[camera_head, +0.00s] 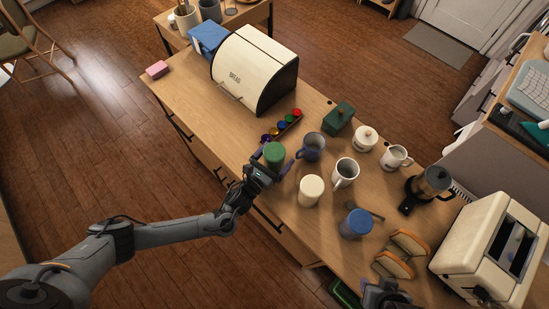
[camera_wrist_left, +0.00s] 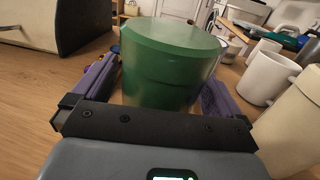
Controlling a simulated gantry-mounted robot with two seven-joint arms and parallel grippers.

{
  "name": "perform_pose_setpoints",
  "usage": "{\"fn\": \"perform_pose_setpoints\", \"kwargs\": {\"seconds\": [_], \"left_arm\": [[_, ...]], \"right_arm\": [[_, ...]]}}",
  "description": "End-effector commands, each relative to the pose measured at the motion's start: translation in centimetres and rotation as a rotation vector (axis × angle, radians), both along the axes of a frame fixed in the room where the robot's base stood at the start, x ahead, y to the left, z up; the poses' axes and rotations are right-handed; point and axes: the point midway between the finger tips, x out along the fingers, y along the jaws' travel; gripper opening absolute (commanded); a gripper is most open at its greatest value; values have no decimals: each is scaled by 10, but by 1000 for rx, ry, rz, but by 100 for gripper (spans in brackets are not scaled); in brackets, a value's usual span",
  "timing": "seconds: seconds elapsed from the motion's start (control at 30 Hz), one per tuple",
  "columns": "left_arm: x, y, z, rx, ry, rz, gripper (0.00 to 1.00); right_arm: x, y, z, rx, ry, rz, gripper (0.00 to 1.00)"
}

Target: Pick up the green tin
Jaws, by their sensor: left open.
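The green tin (camera_head: 273,153) stands upright on the wooden counter near its front edge. My left gripper (camera_head: 270,165) is at the tin with its jaws open. In the left wrist view the tin (camera_wrist_left: 170,62) fills the middle, between the two purple fingers, one on each side. I cannot tell whether the fingers touch it. The lower part of the tin is hidden behind the gripper body. My right gripper (camera_head: 386,294) shows only partly at the bottom edge of the head view; its jaws are not clear.
A dark mug (camera_head: 311,147) stands close to the right of the tin. A cream tin (camera_head: 311,190), a white mug (camera_head: 345,173) and a blue tin (camera_head: 356,223) stand further right. Colourful pods (camera_head: 283,127) and a bread box (camera_head: 255,68) are behind.

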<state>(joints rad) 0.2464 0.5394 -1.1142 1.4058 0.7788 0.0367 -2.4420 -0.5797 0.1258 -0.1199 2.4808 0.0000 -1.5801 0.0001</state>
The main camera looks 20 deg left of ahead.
Motion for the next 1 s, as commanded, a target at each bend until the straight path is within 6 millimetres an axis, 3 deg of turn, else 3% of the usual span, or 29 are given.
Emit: {"fn": "perform_pose_setpoints", "kwargs": {"seconds": [0.1,0.37,0.8,1.0], "left_arm": [[9,-2,0,0,0,1,100],[11,-3,0,0,1,0,100],[11,-2,0,0,1,0,36],[11,-2,1,0,-2,1,34]], "right_arm": [[0,0,0,0,0,0,43],[0,1,-1,3,0,-2,43],[0,2,-1,9,1,-6,43],[0,2,-1,9,1,-6,43]]}}
